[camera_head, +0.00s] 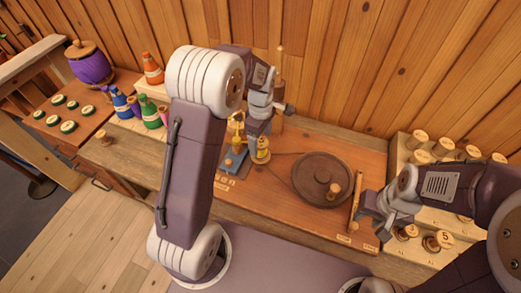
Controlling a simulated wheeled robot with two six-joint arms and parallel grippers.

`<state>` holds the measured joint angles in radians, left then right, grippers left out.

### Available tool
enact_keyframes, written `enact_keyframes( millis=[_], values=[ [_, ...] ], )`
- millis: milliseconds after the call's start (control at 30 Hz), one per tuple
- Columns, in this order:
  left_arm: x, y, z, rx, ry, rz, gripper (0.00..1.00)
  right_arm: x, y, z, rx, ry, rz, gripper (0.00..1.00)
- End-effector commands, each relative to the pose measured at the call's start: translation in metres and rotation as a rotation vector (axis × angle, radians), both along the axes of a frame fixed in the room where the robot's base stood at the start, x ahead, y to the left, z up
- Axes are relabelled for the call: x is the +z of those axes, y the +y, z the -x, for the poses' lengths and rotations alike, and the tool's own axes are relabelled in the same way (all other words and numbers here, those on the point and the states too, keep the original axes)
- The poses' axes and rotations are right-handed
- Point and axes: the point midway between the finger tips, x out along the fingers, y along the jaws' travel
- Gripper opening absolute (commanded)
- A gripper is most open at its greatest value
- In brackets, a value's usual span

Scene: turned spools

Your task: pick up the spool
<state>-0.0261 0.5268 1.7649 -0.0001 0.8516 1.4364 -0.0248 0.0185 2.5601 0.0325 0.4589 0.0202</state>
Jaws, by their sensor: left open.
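My left gripper (260,136) is open and points down at the back of the workbench. Directly below its fingers, a small spool with yellow winding (262,154) stands beside a blue device with a yellow top (234,152). I cannot tell whether the fingers touch the spool or stand around it.
A dark round wooden disc (316,172) with pegs lies on the workbench (265,208) between my grippers. A plank wall closes the back.

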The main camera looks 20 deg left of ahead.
Motion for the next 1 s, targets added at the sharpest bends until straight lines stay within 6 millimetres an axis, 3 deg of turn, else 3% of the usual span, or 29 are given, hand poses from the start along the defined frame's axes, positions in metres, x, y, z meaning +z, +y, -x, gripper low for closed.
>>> enact_keyframes(
  millis=[200,500,733,967,1000],
  values=[
    [-0.012,0.0,0.0,0.0,0.0,0.0,0.76,0.0,0.0,0.0,0.0,0.0,0.0,0.36],
    [-0.058,0.002,-0.003,0.0,0.0,0.0,0.76,0.0,0.0,0.0,0.0,0.0,0.0,0.36],
    [-0.06,0.002,-0.003,-0.001,-0.002,0.0,0.76,0.0,0.0,0.0,0.0,0.0,0.0,0.36],
    [-0.06,0.002,-0.003,-0.001,-0.002,0.0,0.12,0.0,0.0,0.0,0.0,0.0,0.0,0.36],
    [-0.06,0.002,-0.003,-0.001,-0.002,0.0,0.1,0.0,0.0,0.0,0.0,0.0,0.0,0.36]
  ],
)
